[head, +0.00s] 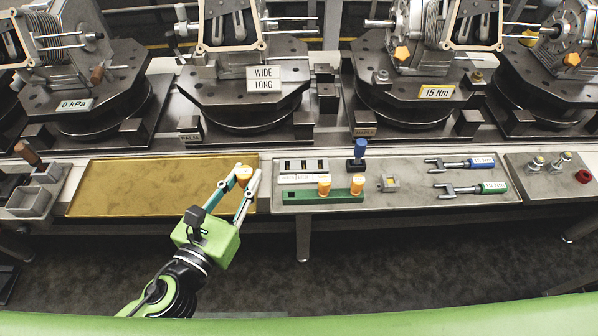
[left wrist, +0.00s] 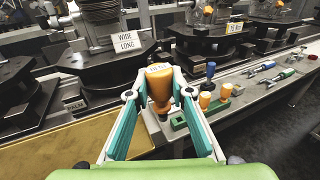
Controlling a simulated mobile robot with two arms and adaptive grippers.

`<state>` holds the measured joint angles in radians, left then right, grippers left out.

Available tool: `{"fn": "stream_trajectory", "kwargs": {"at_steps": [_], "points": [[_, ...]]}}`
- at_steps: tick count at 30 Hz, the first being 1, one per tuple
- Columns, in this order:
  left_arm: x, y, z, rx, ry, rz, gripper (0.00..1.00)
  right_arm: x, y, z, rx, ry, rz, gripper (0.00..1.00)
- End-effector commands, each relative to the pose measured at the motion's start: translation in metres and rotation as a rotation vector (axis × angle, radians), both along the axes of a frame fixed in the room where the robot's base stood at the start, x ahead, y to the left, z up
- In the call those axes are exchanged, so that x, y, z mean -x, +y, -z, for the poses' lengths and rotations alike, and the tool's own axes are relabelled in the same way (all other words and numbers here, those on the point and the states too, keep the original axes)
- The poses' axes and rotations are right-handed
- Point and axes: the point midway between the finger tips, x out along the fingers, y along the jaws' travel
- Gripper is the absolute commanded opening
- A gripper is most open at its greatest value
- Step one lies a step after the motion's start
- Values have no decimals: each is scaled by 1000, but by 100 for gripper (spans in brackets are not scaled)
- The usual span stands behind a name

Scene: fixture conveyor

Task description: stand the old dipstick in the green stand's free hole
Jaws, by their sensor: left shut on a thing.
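My left gripper (head: 247,179) is shut on an orange-handled dipstick (head: 244,172) with a pale label on top. In the left wrist view the dipstick (left wrist: 159,88) hangs handle up between the fingers; its lower part is mostly hidden. It is above the right end of the yellow mat, left of the green stand (head: 301,195). Two other orange-handled pieces (head: 324,184) (head: 357,184) stand in the middle and right of the green stand. My right gripper is out of view.
A grey slotted block (head: 303,165) with labels stands behind the green stand, with a blue-handled piece (head: 360,150) to its right. Blue (head: 481,163) and green (head: 494,187) wrenches lie further right. The yellow mat (head: 130,188) is bare. Heavy fixtures line the back.

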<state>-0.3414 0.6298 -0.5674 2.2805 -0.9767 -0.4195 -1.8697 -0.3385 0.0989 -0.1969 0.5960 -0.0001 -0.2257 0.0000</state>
Motion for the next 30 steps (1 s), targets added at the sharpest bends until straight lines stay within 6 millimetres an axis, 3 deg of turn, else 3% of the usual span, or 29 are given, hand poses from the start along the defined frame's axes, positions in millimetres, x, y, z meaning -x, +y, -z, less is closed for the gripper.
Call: {"fn": "stream_trajectory", "kwargs": {"at_steps": [1, 6, 9, 12, 20, 23, 30], "points": [[-11, -9, 8, -12, -10, 53, 0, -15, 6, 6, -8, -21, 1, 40], [-23, -27, 19, -12, -5, 143, 0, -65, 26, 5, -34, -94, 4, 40], [-26, -32, 22, -10, -4, 170, 0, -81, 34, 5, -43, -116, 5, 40], [-30, -36, 25, -7, -3, 192, 0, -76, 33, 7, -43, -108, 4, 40], [-44, -52, 39, -4, 0, 285, 0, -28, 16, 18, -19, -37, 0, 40], [-50, -59, 45, 0, 3, 329, 0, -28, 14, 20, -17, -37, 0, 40], [-61, -73, 53, 1, 2, 419, 0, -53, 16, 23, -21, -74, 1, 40]]}}
